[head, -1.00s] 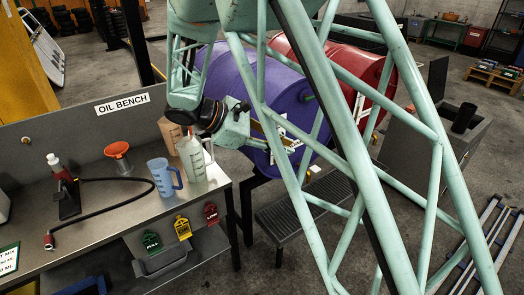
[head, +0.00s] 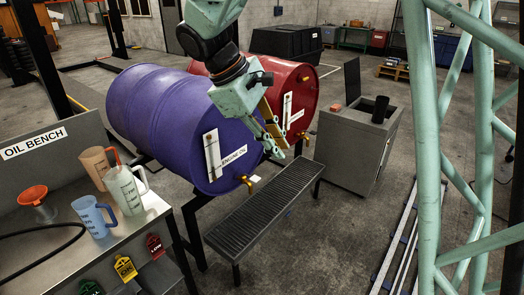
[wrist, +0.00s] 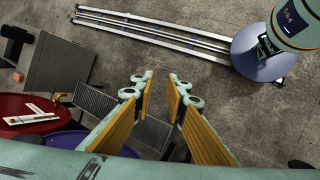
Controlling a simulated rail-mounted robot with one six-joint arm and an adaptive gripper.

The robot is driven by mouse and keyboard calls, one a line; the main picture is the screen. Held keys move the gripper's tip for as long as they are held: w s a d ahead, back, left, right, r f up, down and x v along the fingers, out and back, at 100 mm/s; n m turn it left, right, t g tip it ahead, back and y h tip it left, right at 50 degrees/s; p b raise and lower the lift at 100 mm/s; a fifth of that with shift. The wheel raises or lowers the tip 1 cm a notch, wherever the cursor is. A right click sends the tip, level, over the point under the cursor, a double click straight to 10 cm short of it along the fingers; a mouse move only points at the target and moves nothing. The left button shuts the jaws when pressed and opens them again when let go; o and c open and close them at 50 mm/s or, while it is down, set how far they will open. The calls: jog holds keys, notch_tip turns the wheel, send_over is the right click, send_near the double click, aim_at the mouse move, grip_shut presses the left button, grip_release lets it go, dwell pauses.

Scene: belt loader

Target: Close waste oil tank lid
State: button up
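The waste oil tank (head: 352,160) is a grey box at the right of the head view, beyond the drums. Its dark lid (head: 352,82) stands upright at the back left of the top, open. A black cylinder (head: 380,108) stands at the top of the tank. My gripper (head: 276,137) is in front of the drums, left of the tank and apart from its lid. In the wrist view, my gripper (wrist: 158,82) has its fingers apart with nothing between them. The tank (wrist: 60,65) shows there at the upper left; I cannot make out its lid clearly.
A purple drum (head: 165,110) and a red drum (head: 290,70) lie beside my gripper. A dark grating step (head: 262,210) is in front of them. The oil bench (head: 150,210) with jugs is at left. Rails (head: 398,240) run along the floor at right.

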jog(key=s+d+r+m+t+y+b, duration=0.1)
jog(key=s+d+r+m+y, duration=0.1)
jog(key=s+d+r+m, duration=0.45)
jog(key=s+d+r+m+y, duration=0.1)
jog(key=s+d+r+y, duration=0.2)
jog(key=s, duration=0.7)
jog(key=s+d+f+m+t, duration=0.1)
jog(key=s+m, duration=0.1)
jog(key=s, duration=0.8)
jog(key=s+d+f+m, duration=0.2)
jog(key=s, duration=0.7)
jog(key=shift+s+f+t+y, duration=0.15)
jog(key=shift+s+t+y, duration=0.15)
jog(key=shift+s+t, duration=0.1)
jog(key=shift+w+d, duration=0.1)
